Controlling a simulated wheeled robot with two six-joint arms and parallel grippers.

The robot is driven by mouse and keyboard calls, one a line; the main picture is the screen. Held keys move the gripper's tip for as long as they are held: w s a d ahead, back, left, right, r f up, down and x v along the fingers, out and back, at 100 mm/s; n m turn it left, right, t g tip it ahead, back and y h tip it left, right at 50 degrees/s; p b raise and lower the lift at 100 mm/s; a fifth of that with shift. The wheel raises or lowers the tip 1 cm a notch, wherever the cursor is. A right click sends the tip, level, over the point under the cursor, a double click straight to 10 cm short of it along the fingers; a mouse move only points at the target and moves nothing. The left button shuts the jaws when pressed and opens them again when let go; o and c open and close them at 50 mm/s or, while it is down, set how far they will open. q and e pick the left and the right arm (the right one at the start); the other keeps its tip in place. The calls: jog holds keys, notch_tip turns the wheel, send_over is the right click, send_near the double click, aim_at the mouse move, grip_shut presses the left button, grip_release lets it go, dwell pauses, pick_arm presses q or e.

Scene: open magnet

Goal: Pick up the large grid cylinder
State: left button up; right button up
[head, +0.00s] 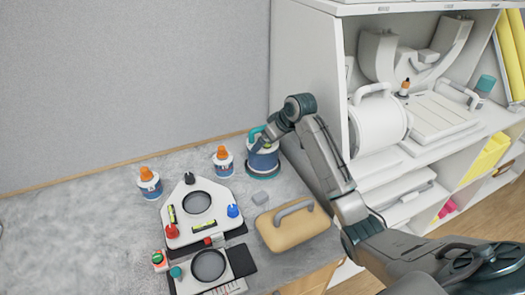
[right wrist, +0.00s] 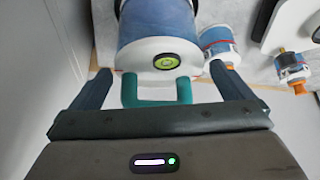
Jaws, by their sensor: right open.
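The large cylinder (head: 263,165), blue with white ends, stands on the grey table at the back right, against the shelf side; I take it as the grid cylinder. It fills the top of the right wrist view (right wrist: 158,30), with a green bubble level on its white end and a teal handle (right wrist: 155,92). My right gripper (right wrist: 160,90) is open, its two fingers on either side of the teal handle, with gaps showing. In the head view the right gripper (head: 262,143) hangs over the cylinder's top and partly hides it. My left gripper is out of view.
Two smaller blue-and-white cylinders with orange tops (head: 149,183) (head: 223,160) stand to the left. A white shelf (head: 308,80) rises close on the right.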

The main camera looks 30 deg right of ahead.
jog(key=p+x, duration=0.2)
jog(key=x, duration=0.3)
jog(key=shift+w+r+p, duration=0.1)
jog(key=shift+w+p, duration=0.1)
jog(key=shift+p, duration=0.15)
jog(key=shift+w+f, duration=0.1)
jog(key=shift+f, duration=0.15)
jog(key=c, duration=1.3)
jog(key=shift+r, duration=0.15)
jog(key=shift+c, duration=0.9)
jog(key=shift+w, duration=0.1)
